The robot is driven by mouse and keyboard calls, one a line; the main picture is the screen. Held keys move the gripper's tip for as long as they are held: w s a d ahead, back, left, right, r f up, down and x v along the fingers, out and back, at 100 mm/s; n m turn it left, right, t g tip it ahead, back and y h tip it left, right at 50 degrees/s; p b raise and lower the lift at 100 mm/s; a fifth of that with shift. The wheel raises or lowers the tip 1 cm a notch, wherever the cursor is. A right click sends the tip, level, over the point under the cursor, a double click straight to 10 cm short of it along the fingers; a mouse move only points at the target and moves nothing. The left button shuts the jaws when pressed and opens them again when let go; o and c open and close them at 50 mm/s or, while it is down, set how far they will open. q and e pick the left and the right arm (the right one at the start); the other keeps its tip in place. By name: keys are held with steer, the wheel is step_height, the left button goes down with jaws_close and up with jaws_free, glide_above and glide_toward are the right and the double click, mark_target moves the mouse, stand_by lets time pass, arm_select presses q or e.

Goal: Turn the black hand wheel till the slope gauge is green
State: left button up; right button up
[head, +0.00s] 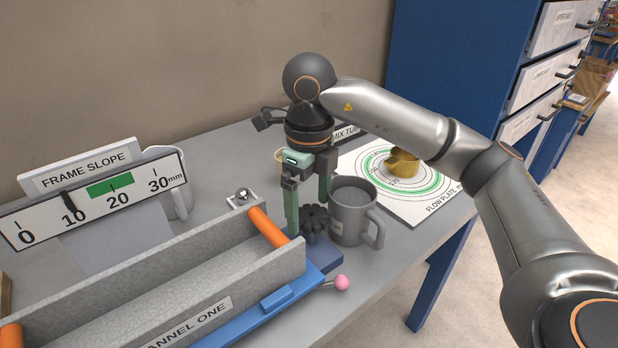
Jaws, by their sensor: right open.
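The black hand wheel (315,222) is a small lobed knob at the right end of the channel, partly hidden by my right gripper. My right gripper (307,214) points down with its green fingers apart, one on the left of the wheel and one behind it. I cannot tell whether they touch it. The slope gauge (150,184) is a white scale marked FRAME SLOPE at the left. Its dark pointer (69,204) stands near 10, left of the green band (110,187). My left gripper is out of view.
The grey channel (190,322) with orange bars sits on a blue frame. A pink-ended lever (341,283) sticks out at its right. A grey mug (350,214) stands close right of the wheel. A flow plate (420,205) holds a brass-coloured cup (402,163).

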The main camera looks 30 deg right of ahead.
mark_target(309, 212)
step_height(309, 212, up, 7)
steer(key=shift+r+p, duration=0.15)
steer(key=shift+p, duration=1.05)
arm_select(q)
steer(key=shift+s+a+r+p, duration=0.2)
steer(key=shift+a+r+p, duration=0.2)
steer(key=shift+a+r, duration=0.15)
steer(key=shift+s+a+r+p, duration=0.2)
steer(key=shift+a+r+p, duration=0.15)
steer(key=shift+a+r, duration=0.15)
arm_select(e)
step_height(309, 212, up, 4)
steer(key=shift+r, duration=0.25)
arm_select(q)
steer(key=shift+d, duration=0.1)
